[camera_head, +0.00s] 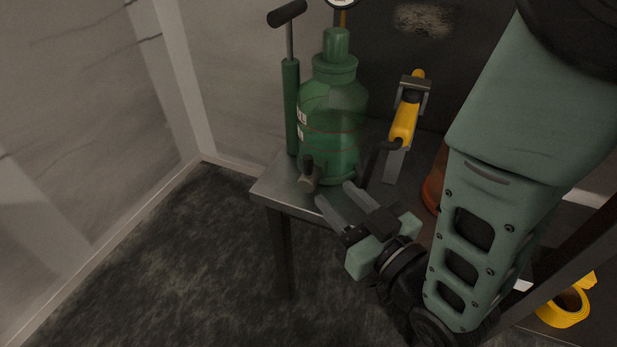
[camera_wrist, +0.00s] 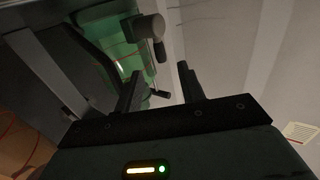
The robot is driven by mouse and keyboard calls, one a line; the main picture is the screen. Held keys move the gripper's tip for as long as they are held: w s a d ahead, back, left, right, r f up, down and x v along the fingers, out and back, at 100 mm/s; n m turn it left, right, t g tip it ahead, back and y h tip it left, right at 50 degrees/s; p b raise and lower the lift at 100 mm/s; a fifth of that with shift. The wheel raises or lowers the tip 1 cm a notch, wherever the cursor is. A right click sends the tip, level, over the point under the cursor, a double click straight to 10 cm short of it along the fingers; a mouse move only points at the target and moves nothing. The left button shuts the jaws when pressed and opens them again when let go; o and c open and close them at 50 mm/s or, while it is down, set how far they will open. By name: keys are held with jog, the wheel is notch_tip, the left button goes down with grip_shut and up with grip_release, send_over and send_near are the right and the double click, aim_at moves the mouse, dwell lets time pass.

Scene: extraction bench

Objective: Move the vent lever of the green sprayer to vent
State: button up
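The green sprayer (camera_head: 332,115) stands upright on a metal bench in the head view. A grey cylindrical fitting with a short dark lever (camera_head: 308,172), which looks like the vent lever, sticks out low on its near side. In the wrist view, the fitting (camera_wrist: 146,27) shows its dark lever (camera_wrist: 159,51) beyond the fingertips, with the green body (camera_wrist: 108,48) behind. My gripper (camera_head: 332,191) is open and empty, just in front of and right of the lever. In the wrist view the gap between the fingers (camera_wrist: 160,68) is clear. I see no contact.
The bench (camera_head: 270,186) ends close on the left. A green pump with a black handle (camera_head: 291,110) stands left of the sprayer. An orange object (camera_head: 435,180) is partly behind my arm. A yellow roll (camera_head: 562,310) lies lower right.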

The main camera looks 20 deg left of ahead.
aim_at(311, 169)
jog(key=b+x, duration=0.3)
jog(key=x, duration=0.6)
jog(key=shift+w+a+b, duration=0.25)
jog(key=shift+b, duration=0.1)
grip_shut()
